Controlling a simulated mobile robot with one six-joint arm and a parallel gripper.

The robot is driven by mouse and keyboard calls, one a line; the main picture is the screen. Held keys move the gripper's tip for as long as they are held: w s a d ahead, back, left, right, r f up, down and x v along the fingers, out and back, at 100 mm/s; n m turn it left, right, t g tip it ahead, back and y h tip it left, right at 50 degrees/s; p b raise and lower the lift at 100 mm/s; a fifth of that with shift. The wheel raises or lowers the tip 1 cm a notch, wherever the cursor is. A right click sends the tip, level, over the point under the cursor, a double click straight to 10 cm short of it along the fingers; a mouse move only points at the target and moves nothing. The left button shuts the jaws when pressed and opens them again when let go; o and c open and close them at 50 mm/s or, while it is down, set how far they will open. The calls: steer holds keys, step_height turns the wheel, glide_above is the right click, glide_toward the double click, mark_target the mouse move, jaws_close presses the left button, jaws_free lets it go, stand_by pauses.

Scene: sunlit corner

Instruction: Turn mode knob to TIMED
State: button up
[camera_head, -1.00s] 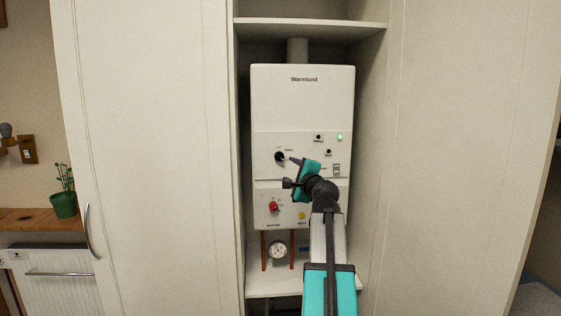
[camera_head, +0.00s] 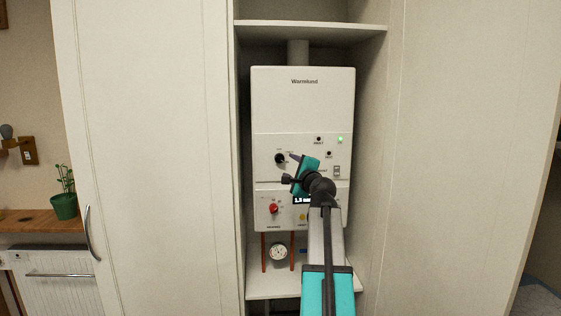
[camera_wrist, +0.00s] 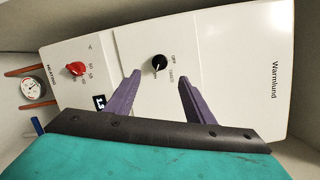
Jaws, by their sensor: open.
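The mode knob (camera_head: 280,158) is a small round black knob on the white Warmlund boiler (camera_head: 303,95). In the wrist view the knob (camera_wrist: 158,65) shows with small print beside it, which seems to read OFF and TIMED. A pale mark shows on the knob, but I cannot tell its exact setting. My gripper (camera_head: 294,159) is just right of the knob in the head view. In the wrist view my gripper (camera_wrist: 160,78) has its two purple fingers spread apart, with the knob beyond and between their tips. It is empty, and I see no contact with the knob.
A red knob (camera_head: 273,208) and a small display (camera_head: 302,200) sit lower on the panel. A pressure gauge (camera_head: 278,252) and copper pipes (camera_head: 264,252) are below. Cupboard walls and a shelf (camera_head: 310,24) closely frame the boiler.

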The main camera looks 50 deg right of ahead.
mark_target(281, 159)
steer(key=shift+p+x, duration=1.05)
steer(key=shift+x, duration=4.35)
steer(key=c, duration=1.1)
steer(key=shift+a+f, duration=0.1)
steer(key=shift+a, duration=0.05)
